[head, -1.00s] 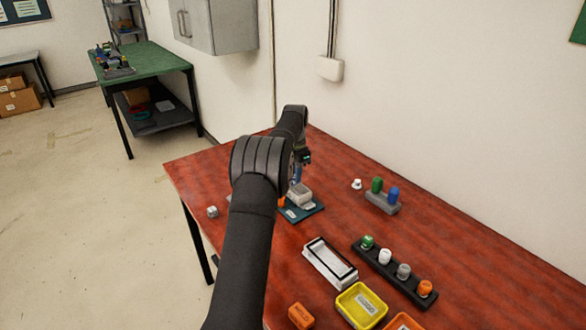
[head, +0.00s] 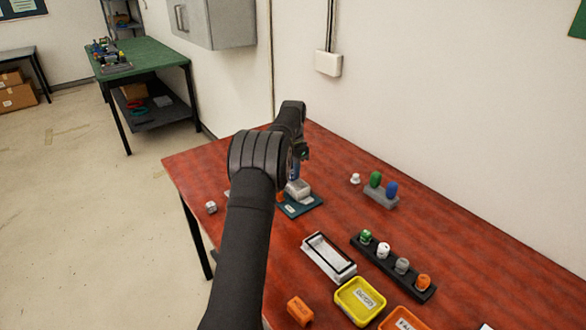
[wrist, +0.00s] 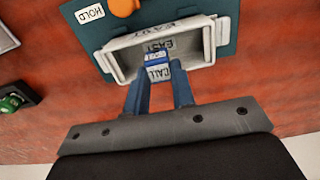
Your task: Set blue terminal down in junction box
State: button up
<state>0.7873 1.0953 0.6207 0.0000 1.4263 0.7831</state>
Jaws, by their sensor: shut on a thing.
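The blue terminal (wrist: 158,71) has a white face that reads CALL. It sits between my gripper's blue fingers (wrist: 158,88) in the wrist view, and they are shut on it. The junction box (wrist: 118,60) is a pale open box marked EAST. The terminal is over its opening, near the front wall; whether it touches the floor of the box I cannot tell. In the head view the box (head: 299,187) stands on a teal board (head: 301,209) below my gripper (head: 295,174), and the terminal is too small to make out.
An orange knob (wrist: 125,6) and a HOLD label (wrist: 89,10) are on the board. A white tray (head: 328,257), a black rack (head: 393,268) of several coloured pieces, a yellow bin (head: 360,300) and a grey stand (head: 381,198) are on the red table.

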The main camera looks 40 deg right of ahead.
jog(key=shift+f, duration=0.35)
dwell(0.3)
jog(key=shift+f, duration=0.7)
jog(key=shift+f, duration=0.25)
jog(key=shift+f, duration=0.45)
jog(key=shift+f, duration=0.2)
dwell(0.6)
jog(key=o, duration=1)
jog(key=shift+o, duration=0.2)
jog(key=shift+r, duration=0.15)
jog(key=shift+r, duration=2.4)
